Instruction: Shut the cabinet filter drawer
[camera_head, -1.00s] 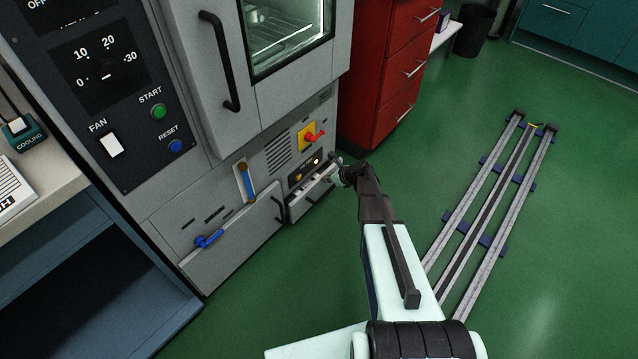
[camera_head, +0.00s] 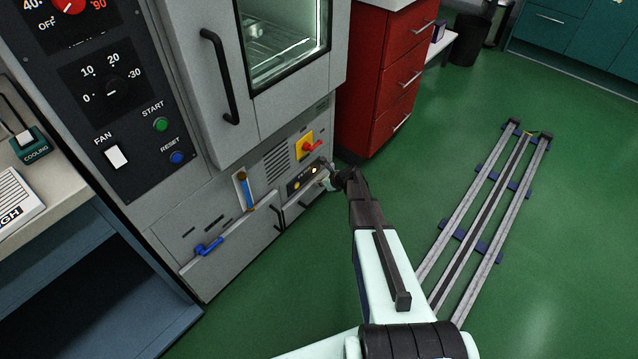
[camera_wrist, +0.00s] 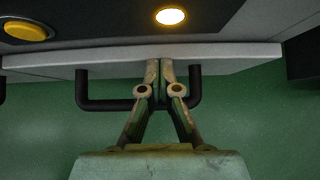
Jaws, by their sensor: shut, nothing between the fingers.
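The filter drawer (camera_head: 292,213) is the small grey front low on the cabinet, under a dark strip with lamps. In the head view it looks nearly flush; my gripper hides part of it, and I cannot tell if a small gap is left. In the wrist view its pale front (camera_wrist: 235,62) carries a black bar handle (camera_wrist: 100,103). My gripper (camera_head: 327,180) is at the drawer's right upper part. In the wrist view its fingers (camera_wrist: 160,68) are shut together, empty, with their tips at the drawer front, between the two ends of the handle.
Above the drawer are a yellow-red switch (camera_head: 305,146) and a lit lamp (camera_wrist: 171,16). A larger grey panel with a blue lever (camera_head: 209,247) lies to the left. A red drawer unit (camera_head: 380,85) stands to the right. Floor rails (camera_head: 480,220) lie on open green floor.

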